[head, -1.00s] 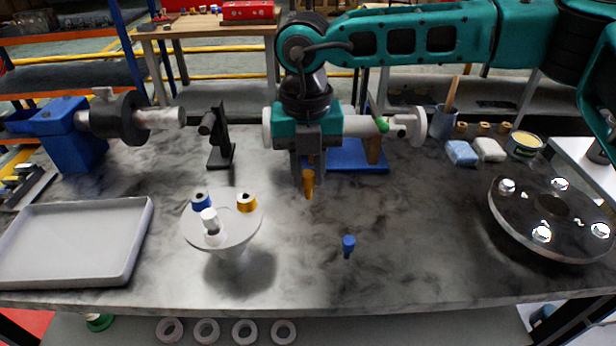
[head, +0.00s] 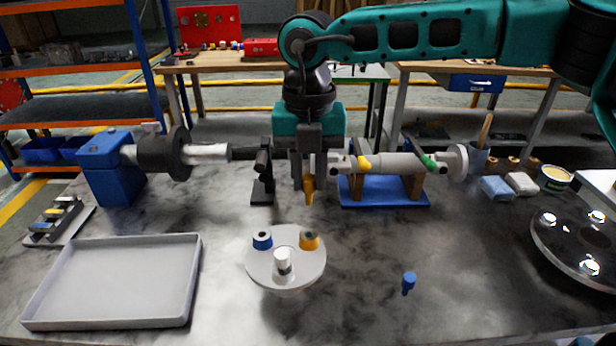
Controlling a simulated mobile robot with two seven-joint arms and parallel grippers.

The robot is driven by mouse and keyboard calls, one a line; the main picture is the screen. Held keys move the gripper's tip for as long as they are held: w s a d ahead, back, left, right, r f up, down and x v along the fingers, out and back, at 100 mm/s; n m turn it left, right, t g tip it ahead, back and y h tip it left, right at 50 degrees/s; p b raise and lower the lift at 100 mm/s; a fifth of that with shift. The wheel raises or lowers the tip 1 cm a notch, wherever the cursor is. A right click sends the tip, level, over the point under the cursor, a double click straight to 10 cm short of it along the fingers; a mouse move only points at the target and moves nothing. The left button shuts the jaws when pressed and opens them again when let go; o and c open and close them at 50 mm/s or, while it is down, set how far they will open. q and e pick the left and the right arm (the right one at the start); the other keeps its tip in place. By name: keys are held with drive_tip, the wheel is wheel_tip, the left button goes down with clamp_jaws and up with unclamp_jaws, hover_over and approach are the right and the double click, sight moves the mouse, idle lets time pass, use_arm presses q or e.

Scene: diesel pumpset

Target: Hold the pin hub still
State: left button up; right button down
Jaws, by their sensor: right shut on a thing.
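What I take for the pin hub is a pale round disc (head: 262,272) on the table in front of me. A blue-topped bush (head: 262,240), an orange one (head: 309,240) and a white one (head: 283,262) stand on it. My right gripper (head: 308,186) is shut on a small orange peg (head: 309,197), which points down. It hangs behind the disc, apart from it. A similar blue peg (head: 408,283) stands on the table to the right. My left gripper is not in view.
An empty grey tray (head: 115,320) lies at left, near a blue vice-like block (head: 104,172) with a shaft. A shaft on a blue cradle (head: 385,196) is behind right. A dark studded disc (head: 575,262) is at far right.

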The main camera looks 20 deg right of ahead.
idle(0.4)
drive_tip(key=shift+f+b, duration=0.2)
drive_tip(key=shift+b, duration=0.2)
drive_tip(key=shift+f+b, duration=0.85)
drive_tip(key=shift+f, duration=0.2)
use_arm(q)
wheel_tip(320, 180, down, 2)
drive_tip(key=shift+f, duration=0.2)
